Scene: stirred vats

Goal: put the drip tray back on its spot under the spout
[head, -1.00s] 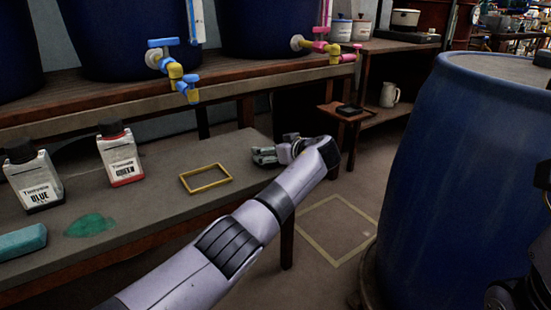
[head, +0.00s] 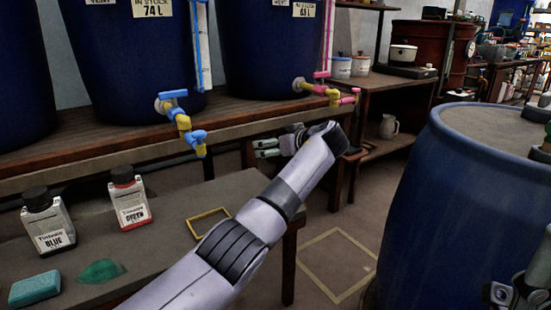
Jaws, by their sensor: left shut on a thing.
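My left gripper (head: 267,148) is in front of the shelf edge, right of the blue spout (head: 193,137) and lower than it. I cannot pick out the drip tray for certain. A yellow rectangular outline (head: 194,228) lies on the low bench, below the blue spout; my forearm covers part of it. Part of my right arm shows at the lower right edge; its fingers cannot be made out clearly.
Blue vats (head: 135,65) stand above. A large blue barrel (head: 455,210) fills the right. A taped square (head: 338,250) marks open floor.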

